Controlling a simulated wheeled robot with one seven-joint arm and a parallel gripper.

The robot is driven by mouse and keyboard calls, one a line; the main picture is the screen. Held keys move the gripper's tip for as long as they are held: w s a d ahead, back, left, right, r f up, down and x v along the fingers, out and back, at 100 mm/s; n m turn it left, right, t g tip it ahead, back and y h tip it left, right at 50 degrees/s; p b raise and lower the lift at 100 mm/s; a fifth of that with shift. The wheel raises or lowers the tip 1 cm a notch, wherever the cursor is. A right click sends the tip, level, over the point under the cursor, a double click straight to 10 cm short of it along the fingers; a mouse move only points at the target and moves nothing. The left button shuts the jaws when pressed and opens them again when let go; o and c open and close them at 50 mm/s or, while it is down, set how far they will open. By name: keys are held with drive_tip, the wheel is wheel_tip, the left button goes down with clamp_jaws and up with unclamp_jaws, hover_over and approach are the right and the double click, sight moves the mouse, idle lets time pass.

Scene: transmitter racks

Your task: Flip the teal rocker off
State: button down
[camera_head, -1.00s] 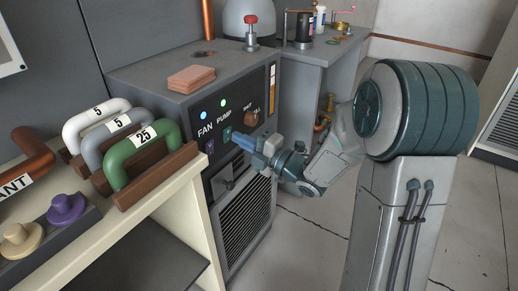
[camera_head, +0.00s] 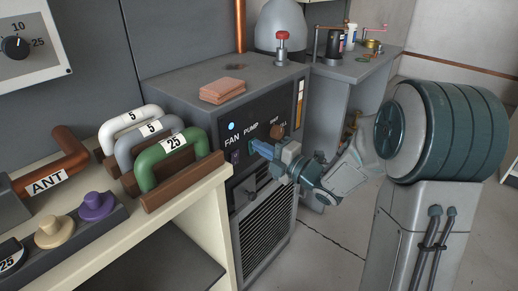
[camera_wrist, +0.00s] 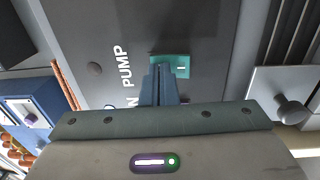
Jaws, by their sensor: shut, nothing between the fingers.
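The teal rocker (camera_wrist: 182,66) sits on the dark control panel under the PUMP label in the wrist view, with a white bar mark on its exposed half. My gripper (camera_wrist: 161,72) is shut and empty, its blue fingertips at the rocker and covering part of it. I cannot tell whether they press on it. The round PUMP lamp (camera_wrist: 95,68) looks dark. In the head view my gripper (camera_head: 258,147) reaches the panel from the right, and only a sliver of the teal rocker (camera_head: 252,155) shows.
The FAN lamp (camera_head: 231,127) glows blue-white above a purple rocker (camera_head: 236,157). A vent grille (camera_head: 265,220) lies below. A bench with colored handles (camera_head: 172,150) stands at left.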

drive_tip(key=shift+s+a, duration=0.1)
drive_tip(key=r+v, duration=0.2)
drive_tip(key=v, duration=1.2)
drive_tip(key=shift+r, duration=0.2)
